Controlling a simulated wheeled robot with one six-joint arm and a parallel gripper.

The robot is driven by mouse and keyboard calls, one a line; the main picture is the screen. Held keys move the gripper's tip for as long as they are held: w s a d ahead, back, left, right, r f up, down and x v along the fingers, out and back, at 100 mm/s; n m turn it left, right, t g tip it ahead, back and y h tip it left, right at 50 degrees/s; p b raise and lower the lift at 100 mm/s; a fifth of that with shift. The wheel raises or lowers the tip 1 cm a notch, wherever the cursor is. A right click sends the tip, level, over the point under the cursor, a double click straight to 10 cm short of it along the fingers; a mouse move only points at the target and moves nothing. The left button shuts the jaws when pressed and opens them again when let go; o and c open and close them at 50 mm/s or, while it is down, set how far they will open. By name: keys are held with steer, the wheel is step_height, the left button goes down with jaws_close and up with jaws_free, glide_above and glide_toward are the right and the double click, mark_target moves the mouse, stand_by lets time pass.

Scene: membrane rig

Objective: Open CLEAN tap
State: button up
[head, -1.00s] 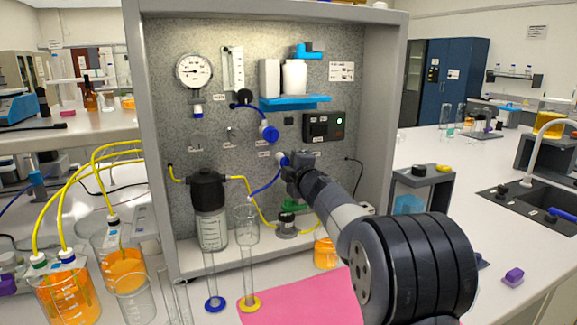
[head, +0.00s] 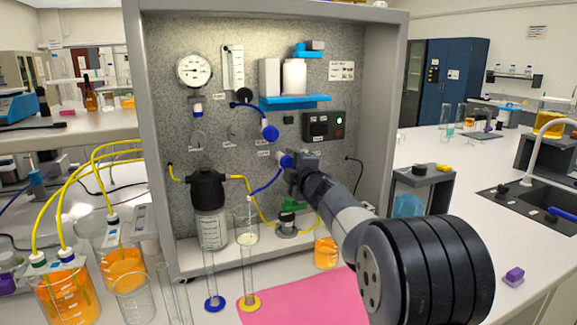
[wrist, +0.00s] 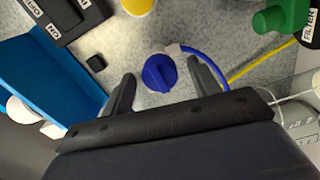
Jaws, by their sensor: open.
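In the wrist view a round blue tap knob (wrist: 160,73) on the grey speckled panel sits between the two fingers of my gripper (wrist: 163,82). The fingers are apart, with a gap visible on each side of the knob. A blue tube (wrist: 202,60) runs from beside the knob to the right. In the head view my gripper (head: 291,168) is at the panel, beside the lower blue knob (head: 284,159), which it partly hides. Another blue knob (head: 270,132) is just above. I cannot read the tap labels, so I cannot tell which is CLEAN.
A black ON/OFF switch box (head: 323,126) and a blue shelf (head: 295,101) with white containers are above my gripper. A dark-capped bottle (head: 209,210) stands left. Two tall cylinders stand before the cabinet, near a pink mat (head: 300,303). An orange beaker (head: 326,252) stands below.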

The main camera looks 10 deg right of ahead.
steer(key=s+d, duration=0.1)
steer(key=s, duration=0.8)
steer(key=shift+d+b, duration=0.35)
steer(key=shift+w, duration=0.15)
steer(key=w, duration=0.3)
steer(key=w+a+p, duration=0.1)
steer(key=w, duration=0.3)
steer(key=w+a, duration=0.1)
steer(key=w, duration=0.2)
steer(key=shift+w, duration=0.2)
